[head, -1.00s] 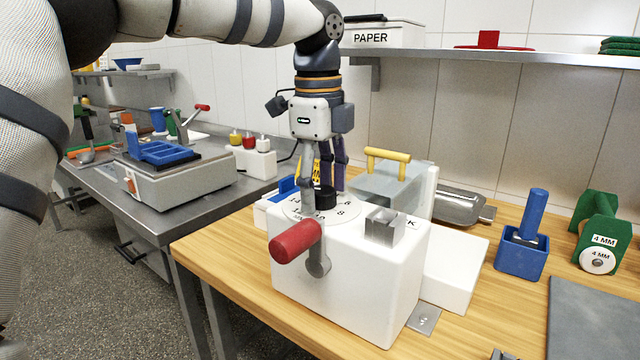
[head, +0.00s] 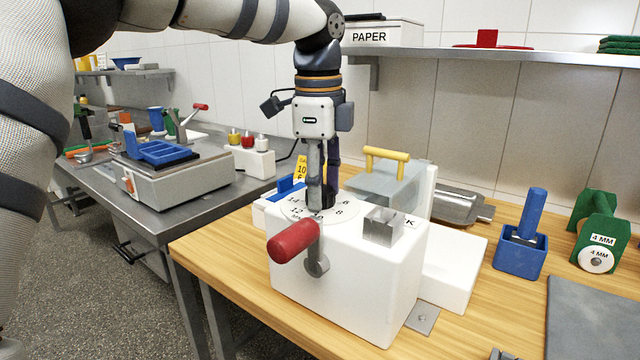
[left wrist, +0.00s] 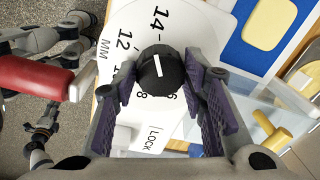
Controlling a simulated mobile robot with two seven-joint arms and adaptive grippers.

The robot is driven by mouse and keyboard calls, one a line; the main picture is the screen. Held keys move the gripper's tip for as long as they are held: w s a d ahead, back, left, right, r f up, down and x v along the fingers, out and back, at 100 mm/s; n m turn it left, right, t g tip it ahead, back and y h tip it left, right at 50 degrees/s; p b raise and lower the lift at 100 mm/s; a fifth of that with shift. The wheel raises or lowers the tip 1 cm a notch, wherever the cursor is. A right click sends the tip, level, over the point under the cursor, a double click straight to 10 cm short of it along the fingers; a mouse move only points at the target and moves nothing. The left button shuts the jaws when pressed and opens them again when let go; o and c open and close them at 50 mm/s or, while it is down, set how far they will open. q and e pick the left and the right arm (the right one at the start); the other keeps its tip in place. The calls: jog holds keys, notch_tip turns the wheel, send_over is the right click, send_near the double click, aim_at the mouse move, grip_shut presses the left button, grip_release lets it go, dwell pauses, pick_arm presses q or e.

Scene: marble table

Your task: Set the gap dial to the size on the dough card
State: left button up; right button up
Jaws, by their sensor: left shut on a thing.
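The white machine (head: 350,280) has a round dial plate on top, with 14, 12, 8 and 6 legible in the left wrist view. The black dial knob (left wrist: 160,72) with a white line stands at its centre. My left gripper (left wrist: 161,80) points down from above and is shut on the knob, one finger on each side. In the head view the fingers of my left gripper (head: 322,205) hide most of the knob. A yellow card (head: 300,170) behind the dial shows a 10, but is partly hidden. My right gripper is not in view.
A red crank handle (head: 293,241) sticks out at the machine's front, close to the dial. A metal block (head: 383,227) stands on its top. A yellow-handled clear cover (head: 388,160) is behind. A blue holder (head: 520,255) and green dispenser (head: 598,235) stand right.

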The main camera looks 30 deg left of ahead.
pick_arm(q)
jog(key=n, duration=0.5)
jog(key=shift+n, duration=0.3)
jog(key=n, duration=0.9)
jog(key=shift+d+g, duration=0.1)
jog(key=shift+g, duration=0.2)
jog(key=n, duration=0.4)
jog(key=shift+w+n, duration=0.1)
jog(key=shift+n, duration=0.2)
jog(key=n, duration=0.9)
jog(key=shift+f+g, duration=0.1)
jog(key=shift+g, duration=0.2)
jog(key=n, duration=0.4)
jog(key=shift+n, duration=2.5)
jog(key=shift+h, duration=0.3)
